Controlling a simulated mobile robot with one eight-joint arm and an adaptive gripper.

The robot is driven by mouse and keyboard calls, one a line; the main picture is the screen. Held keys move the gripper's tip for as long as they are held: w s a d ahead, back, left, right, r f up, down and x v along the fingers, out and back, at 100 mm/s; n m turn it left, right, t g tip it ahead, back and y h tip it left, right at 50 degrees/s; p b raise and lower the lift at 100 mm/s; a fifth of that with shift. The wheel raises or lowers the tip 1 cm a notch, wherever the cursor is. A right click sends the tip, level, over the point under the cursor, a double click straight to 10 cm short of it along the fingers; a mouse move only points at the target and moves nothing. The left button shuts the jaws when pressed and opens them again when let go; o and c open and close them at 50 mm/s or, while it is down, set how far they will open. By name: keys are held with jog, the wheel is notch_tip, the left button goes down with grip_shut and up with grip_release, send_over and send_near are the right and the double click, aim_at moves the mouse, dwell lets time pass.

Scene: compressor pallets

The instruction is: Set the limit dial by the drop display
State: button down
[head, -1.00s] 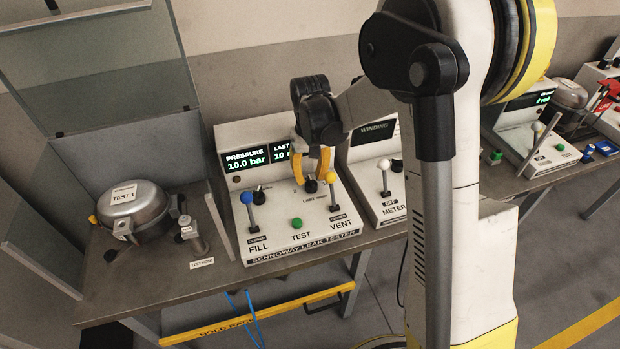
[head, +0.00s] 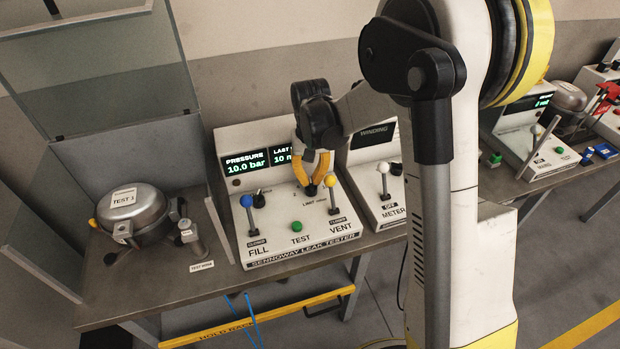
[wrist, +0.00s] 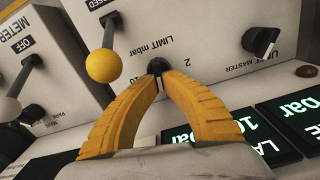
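The limit dial is a small black knob on the sloped panel of the leak tester (head: 272,232); it shows in the wrist view (wrist: 156,66), with "LIMIT mbar" and a "2" printed beside it. My gripper (head: 311,187) comes down onto it. Its two yellow fingers (wrist: 161,80) have closed in on the knob, one on each side, and hide part of it. The dial's pointer cannot be made out. The display headed "LAST" (head: 281,155) starts with "10 m", the rest hidden behind my gripper. The pressure display (head: 246,163) reads 10.0 bar.
A yellow-knobbed vent lever (head: 331,182) stands close to my fingers; its ball (wrist: 103,66) is near in the wrist view. A compressor (head: 135,211) sits left.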

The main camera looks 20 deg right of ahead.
jog(key=shift+s+d+m, duration=0.1)
jog(key=shift+d+m, duration=0.1)
jog(key=shift+m, duration=1.8)
jog(key=c, duration=1.5)
grip_release()
jog(key=shift+c, duration=0.2)
notch_tip(320, 180, up, 12)
